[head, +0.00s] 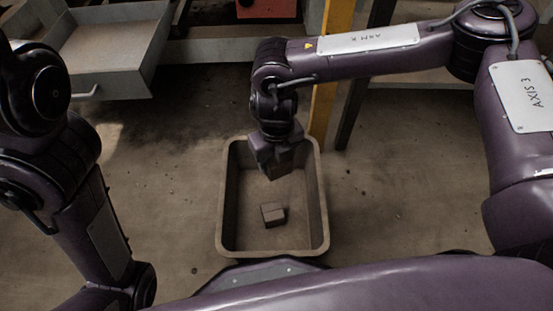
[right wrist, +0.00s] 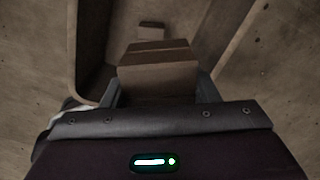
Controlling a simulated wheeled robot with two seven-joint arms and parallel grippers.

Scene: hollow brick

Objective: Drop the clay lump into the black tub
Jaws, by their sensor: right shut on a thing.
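The tub (head: 322,195) stands on the floor in the middle of the head view; it looks dusty grey-brown rather than black. My right gripper (head: 276,172) points down over the far half of the tub. In the right wrist view it is shut on a brown, block-shaped clay lump (right wrist: 158,72), held between its two fingers. The lump is mostly hidden by the gripper in the head view. Another small brown block (head: 273,214) lies on the tub floor, nearer to me, and also shows in the right wrist view (right wrist: 150,31). My left gripper is out of view.
A grey metal drawer (head: 115,58) stands open at the upper left. A yellow post (head: 325,105) rises just behind the tub's far right corner, with a dark leg (head: 365,80) beside it. Bare floor lies on both sides of the tub.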

